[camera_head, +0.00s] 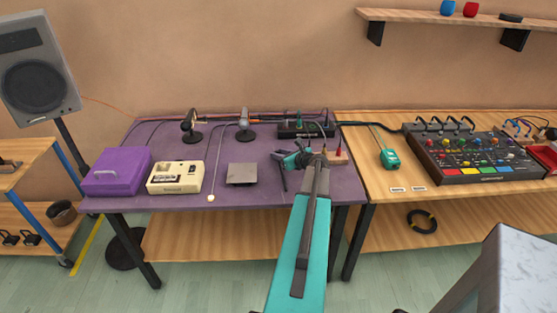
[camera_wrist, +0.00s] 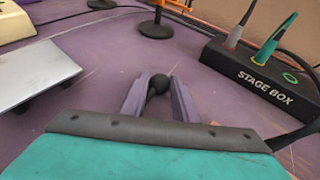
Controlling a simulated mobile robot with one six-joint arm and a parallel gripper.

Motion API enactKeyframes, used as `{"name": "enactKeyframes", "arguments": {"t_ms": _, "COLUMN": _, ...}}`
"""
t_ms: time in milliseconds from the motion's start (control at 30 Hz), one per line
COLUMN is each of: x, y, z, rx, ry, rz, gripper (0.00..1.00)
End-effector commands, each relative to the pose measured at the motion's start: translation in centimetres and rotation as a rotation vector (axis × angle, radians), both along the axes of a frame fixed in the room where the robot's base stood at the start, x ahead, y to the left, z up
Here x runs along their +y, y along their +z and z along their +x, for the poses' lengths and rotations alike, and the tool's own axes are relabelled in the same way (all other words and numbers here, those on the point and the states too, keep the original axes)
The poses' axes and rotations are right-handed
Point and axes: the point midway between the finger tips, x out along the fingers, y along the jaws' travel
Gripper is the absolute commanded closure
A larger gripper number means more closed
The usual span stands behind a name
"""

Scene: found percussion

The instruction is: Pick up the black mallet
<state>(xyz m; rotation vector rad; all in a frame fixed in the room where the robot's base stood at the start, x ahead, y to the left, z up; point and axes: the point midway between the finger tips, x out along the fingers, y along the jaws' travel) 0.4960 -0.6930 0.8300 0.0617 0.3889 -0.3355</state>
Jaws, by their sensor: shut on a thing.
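The black mallet shows in the wrist view as a round dark head (camera_wrist: 158,83) between the two fingers. Most of its handle is hidden. My gripper (camera_wrist: 155,95) is shut on the mallet, with the fingers on either side of it. The mallet is hard to tell from the dark fingers there. I cannot tell whether it touches the table.
The black stage box (camera_wrist: 262,78) stands close on the right. A grey square plate (camera_head: 242,174) lies to the left, with a light-tipped mallet (camera_head: 211,197), a cream device (camera_head: 176,178) and a purple case (camera_head: 118,171) beyond. A microphone on a stand (camera_head: 245,126) is behind.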

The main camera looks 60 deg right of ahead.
Motion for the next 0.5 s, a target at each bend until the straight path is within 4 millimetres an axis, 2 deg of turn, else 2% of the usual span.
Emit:
{"name": "enactKeyframes", "arguments": {"t_ms": 267, "x": 0.0, "y": 0.5, "z": 0.0, "rx": 0.002, "ry": 0.001, "rz": -0.001, "gripper": 0.95}}
{"name": "enactKeyframes", "arguments": {"t_ms": 500, "x": 0.0, "y": 2.5, "z": 0.0, "rx": 0.001, "ry": 0.001, "rz": -0.002, "gripper": 0.95}}
